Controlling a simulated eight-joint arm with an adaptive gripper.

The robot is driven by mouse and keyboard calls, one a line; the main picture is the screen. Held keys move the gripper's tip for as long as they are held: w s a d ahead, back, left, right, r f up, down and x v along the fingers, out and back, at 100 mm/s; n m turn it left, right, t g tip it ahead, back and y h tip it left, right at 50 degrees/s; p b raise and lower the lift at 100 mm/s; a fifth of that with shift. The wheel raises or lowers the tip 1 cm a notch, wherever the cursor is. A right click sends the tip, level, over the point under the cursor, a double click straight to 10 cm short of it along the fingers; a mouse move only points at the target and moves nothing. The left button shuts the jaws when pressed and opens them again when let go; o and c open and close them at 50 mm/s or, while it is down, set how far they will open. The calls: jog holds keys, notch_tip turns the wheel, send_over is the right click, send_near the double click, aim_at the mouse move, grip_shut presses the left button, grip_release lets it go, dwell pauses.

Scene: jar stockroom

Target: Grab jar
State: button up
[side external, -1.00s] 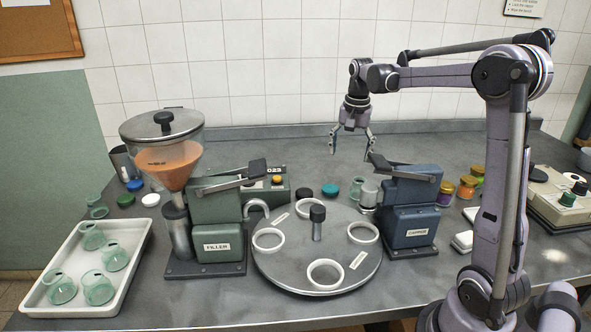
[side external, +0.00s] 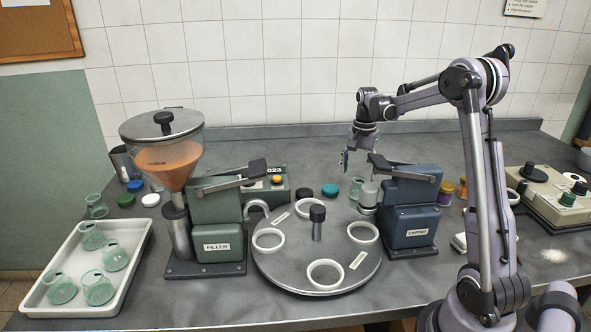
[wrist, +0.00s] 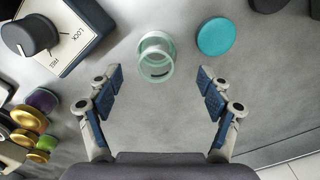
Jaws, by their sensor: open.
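A pale green glass jar (wrist: 156,58) stands on the grey bench in the wrist view, its round rim showing, beyond the fingertips and between their lines. My gripper (wrist: 160,74) is open and empty, one blue-padded finger on each side below the jar. In the side view my gripper (side external: 358,168) hangs above the bench behind the blue capper, pointing down.
A teal lid (wrist: 215,36) lies beside the jar; it also shows in the side view (side external: 330,190). A control box (wrist: 72,30) with a black knob and several lidded jars (wrist: 28,128) stand left in the wrist view. The blue capper (side external: 408,208) and turntable (side external: 318,262) are nearby.

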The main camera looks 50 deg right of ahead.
aim_at(359, 188)
jog(key=shift+s+d+f, duration=0.1)
jog(key=shift+s+f, duration=0.05)
jog(key=shift+f, duration=0.9)
jog(key=shift+s+f, duration=0.1)
jog(key=shift+f, duration=0.95)
jog(key=c, duration=1.3)
